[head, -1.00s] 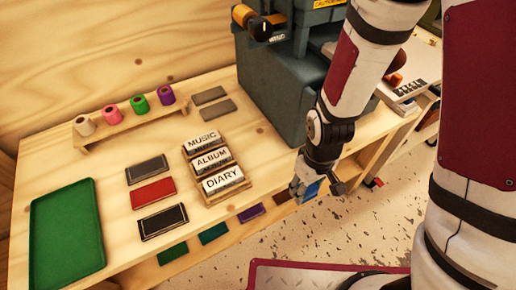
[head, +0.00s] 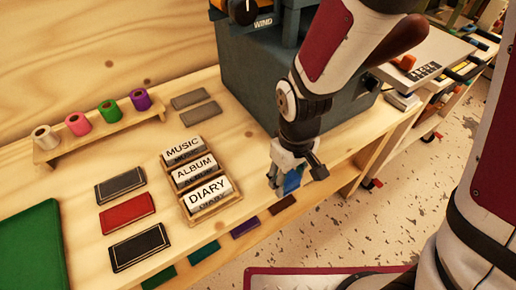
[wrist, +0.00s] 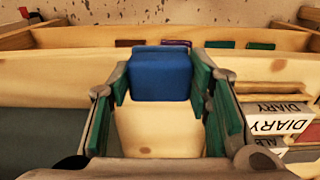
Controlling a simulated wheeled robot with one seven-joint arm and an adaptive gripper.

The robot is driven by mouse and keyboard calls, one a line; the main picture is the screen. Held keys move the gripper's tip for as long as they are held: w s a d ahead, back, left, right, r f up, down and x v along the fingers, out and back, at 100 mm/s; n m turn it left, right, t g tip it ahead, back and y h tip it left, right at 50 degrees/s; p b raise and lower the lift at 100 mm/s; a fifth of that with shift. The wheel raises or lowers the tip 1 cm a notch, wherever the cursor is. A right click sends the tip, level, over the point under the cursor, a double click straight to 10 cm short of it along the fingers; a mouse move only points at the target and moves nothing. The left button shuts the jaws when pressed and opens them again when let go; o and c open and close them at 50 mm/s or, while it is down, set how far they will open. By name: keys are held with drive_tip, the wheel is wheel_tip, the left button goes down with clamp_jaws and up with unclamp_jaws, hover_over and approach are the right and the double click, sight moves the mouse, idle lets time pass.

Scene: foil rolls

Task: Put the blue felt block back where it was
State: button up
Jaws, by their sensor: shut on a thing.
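The blue felt block (head: 292,181) is held between the fingers of my gripper (head: 285,183), by the bench's front edge, to the right of the block marked DIARY. In the wrist view the block (wrist: 160,76) sits between the two green-padded fingers of the gripper (wrist: 158,90), with pale bench wood below it in the picture. I cannot tell whether its underside touches the bench. My fingers hide part of it in the head view.
A wooden rack (head: 216,218) holds labelled blocks MUSIC, ALBUM and DIARY. A grey machine (head: 250,75) stands behind my gripper. Grey, red (head: 127,213) and black pads lie left of the rack. Coloured rolls stand on a wooden stand (head: 100,133). A lower shelf holds coloured pads (head: 203,253).

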hover_over(258, 168)
drive_tip(key=shift+f, duration=0.5)
drive_tip(key=shift+f+b, duration=0.5)
drive_tip(key=shift+f, duration=1.2)
drive_tip(key=shift+f, duration=0.2)
drive_tip(key=o, duration=1)
drive_tip(key=shift+r, duration=0.1)
wheel_tip(258, 168, up, 12)
drive_tip(key=p, duration=0.1)
drive_tip(key=shift+p, duration=0.35)
drive_tip(key=shift+r, duration=0.15)
